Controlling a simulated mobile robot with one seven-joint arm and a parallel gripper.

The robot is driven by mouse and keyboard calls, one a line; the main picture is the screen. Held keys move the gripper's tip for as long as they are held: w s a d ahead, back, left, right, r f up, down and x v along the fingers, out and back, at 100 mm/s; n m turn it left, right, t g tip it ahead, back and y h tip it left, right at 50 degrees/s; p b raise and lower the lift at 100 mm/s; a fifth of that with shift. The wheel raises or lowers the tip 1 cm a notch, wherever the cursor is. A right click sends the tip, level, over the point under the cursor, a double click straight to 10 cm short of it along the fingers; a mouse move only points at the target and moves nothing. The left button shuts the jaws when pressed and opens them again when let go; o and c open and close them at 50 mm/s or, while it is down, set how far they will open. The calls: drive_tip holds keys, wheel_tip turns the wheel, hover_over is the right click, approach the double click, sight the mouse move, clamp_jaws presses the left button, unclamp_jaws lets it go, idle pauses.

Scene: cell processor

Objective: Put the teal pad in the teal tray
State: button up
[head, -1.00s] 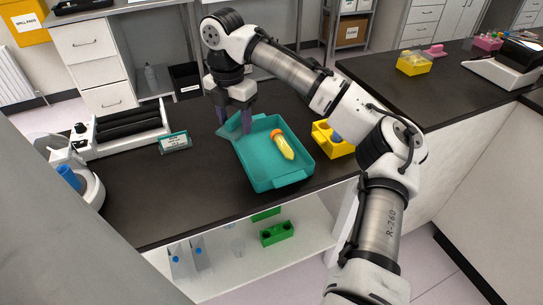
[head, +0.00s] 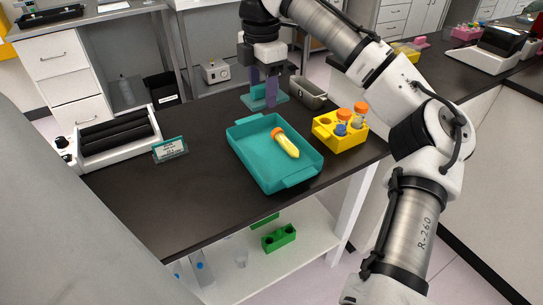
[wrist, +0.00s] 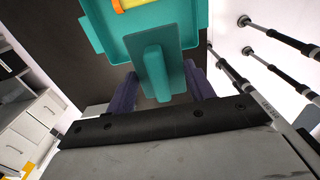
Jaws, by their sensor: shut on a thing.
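The teal tray (head: 243,172) stands on the dark bench with a yellow tube with an orange cap (head: 287,146) lying in it. My gripper (head: 263,100) is behind the tray's far edge in the head view, its purple fingers shut on the teal pad (head: 281,97). In the wrist view the pad (wrist: 154,68) sits between the fingers (wrist: 160,90), with the tray (wrist: 92,33) beyond it. The head view does not make clear how high the pad is above the bench. The fingers hide part of it.
A yellow rack (head: 352,139) with orange-capped tubes stands right of the tray. A grey open container (head: 307,93) is close to the right of my gripper. A teal-framed label (head: 170,148) and a roller device (head: 115,140) are at left. The bench front left is clear.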

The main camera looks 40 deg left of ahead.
sight(265, 166)
wheel_tip(265, 166, down, 20)
drive_tip(key=shift+r+b, duration=0.15)
drive_tip(key=shift+b, duration=0.35)
drive_tip(key=o, duration=1.5)
